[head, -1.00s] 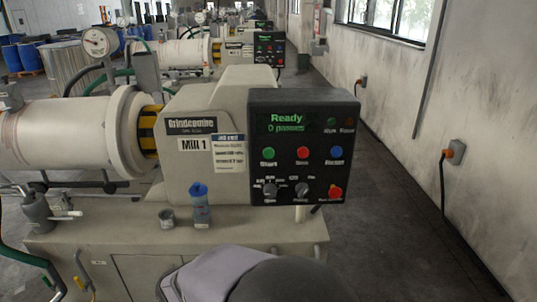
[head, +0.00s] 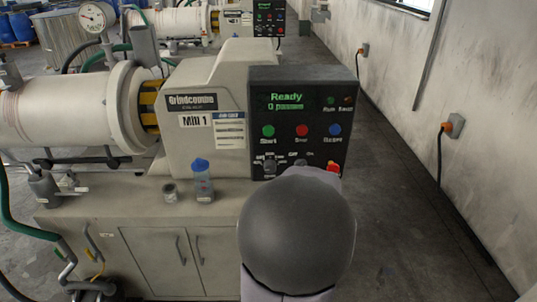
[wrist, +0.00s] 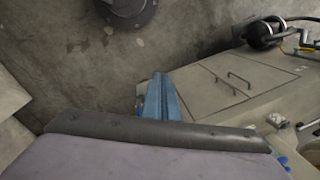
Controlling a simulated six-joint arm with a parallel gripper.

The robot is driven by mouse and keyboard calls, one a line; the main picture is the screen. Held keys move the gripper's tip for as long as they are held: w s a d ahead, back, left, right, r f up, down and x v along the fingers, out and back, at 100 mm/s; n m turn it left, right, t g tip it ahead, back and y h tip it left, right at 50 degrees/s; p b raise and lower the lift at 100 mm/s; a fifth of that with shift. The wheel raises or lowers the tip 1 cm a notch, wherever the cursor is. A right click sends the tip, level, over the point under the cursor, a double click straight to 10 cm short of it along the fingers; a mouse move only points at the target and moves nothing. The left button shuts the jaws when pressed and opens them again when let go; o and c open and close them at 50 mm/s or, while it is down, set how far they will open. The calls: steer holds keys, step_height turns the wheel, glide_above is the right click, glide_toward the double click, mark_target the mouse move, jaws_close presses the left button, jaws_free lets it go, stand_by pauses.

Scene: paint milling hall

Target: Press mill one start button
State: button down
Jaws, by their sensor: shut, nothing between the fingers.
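The Mill 1 machine (head: 215,85) carries a black control panel (head: 340,110) on its right. The green start button (head: 268,131) is at the left of the panel's button row, in plain sight. Beside it are a red button (head: 302,130) and a blue button (head: 334,130). The panel display (head: 286,101) reads "Ready" and "0 passes" in green. My gripper's blue fingers (wrist: 160,97) are together and empty in the wrist view, over the floor and cabinet. My arm hides the gripper in the head view, and the button is not visible in the wrist view.
My arm covers the panel's lower edge, partly hiding the knobs and red lower button (head: 333,167). Open floor (head: 400,190) lies to the right.

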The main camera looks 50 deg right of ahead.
mark_target(268, 131)
steer(key=w+d+r+m+t, duration=0.2)
steer(key=w+d+r+t, duration=0.1)
steer(key=r, duration=0.4)
steer(key=w+d+r+m+t+h, duration=0.1)
steer(key=w+d+r+m+t, duration=0.2)
steer(key=w+r, duration=0.4)
steer(key=w+d+r+m+t+h, duration=0.1)
steer(key=w+d+r+m+t, duration=0.2)
steer(key=w+d+r+t, duration=0.2)
step_height(268, 131, up, 2)
steer(key=shift+d+r+p, duration=0.1)
steer(key=shift+d+p, duration=0.2)
steer(key=shift+d, duration=0.15)
steer(key=shift+d, duration=0.1)
steer(key=shift+w+d+p, duration=1.2)
steer(key=shift+w+d, duration=1.85)
steer(key=shift+w, duration=0.05)
steer(key=shift+w+d, duration=0.25)
